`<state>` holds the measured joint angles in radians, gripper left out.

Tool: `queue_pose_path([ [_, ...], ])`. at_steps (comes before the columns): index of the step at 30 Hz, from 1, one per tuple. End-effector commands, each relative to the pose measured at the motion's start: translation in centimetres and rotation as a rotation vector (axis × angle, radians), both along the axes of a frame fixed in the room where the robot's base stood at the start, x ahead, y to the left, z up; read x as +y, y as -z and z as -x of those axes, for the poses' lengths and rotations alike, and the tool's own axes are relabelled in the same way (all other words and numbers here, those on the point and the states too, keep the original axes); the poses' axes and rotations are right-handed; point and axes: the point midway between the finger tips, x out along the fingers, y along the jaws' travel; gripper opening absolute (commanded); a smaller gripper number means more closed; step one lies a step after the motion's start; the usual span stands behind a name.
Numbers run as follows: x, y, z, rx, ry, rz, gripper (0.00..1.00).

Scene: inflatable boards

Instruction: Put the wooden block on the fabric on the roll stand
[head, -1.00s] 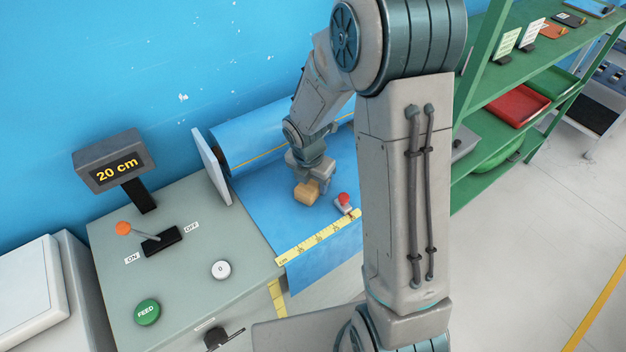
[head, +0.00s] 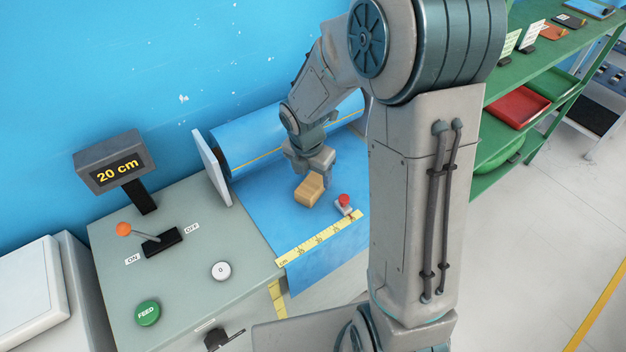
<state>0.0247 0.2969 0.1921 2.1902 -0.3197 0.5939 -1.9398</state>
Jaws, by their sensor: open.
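The wooden block (head: 309,191) is a small tan block with a stepped top. It rests on the blue fabric (head: 262,201) of the roll stand, between the roll and the yellow ruler. The fabric comes off the blue roll (head: 262,137) at the back and runs forward past the ruler. My gripper (head: 311,172) is open, just behind and above the block, pointing down. Its fingertips are small and partly hidden by the block, so I cannot tell whether they touch it.
A small red-knobbed piece (head: 344,203) sits right of the block, near the yellow ruler (head: 318,238). The control cabinet (head: 190,270) on the left carries a "20 cm" display (head: 114,162), a lever (head: 140,233) and a green FEED button (head: 147,312). Green shelves (head: 490,185) stand at right.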

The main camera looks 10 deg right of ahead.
Motion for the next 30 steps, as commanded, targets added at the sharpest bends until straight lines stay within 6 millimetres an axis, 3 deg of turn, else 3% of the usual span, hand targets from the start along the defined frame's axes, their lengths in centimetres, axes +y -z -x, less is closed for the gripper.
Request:
queue_pose_path([
  [3, 0.2, -2.8, 0.2, -0.007, 0.0, 0.0, 0.67],
  [9, 0.6, -6.1, 0.6, -0.005, 0.001, 0.001, 0.67],
  [17, 0.6, -8.1, 1.2, -0.013, 0.058, -0.005, 0.67],
  [23, -0.5, -10.5, 3.8, -0.084, 0.411, -0.046, 0.67],
  [30, -1.9, -13.4, 8.0, -0.185, 0.983, -0.156, 0.67],
])
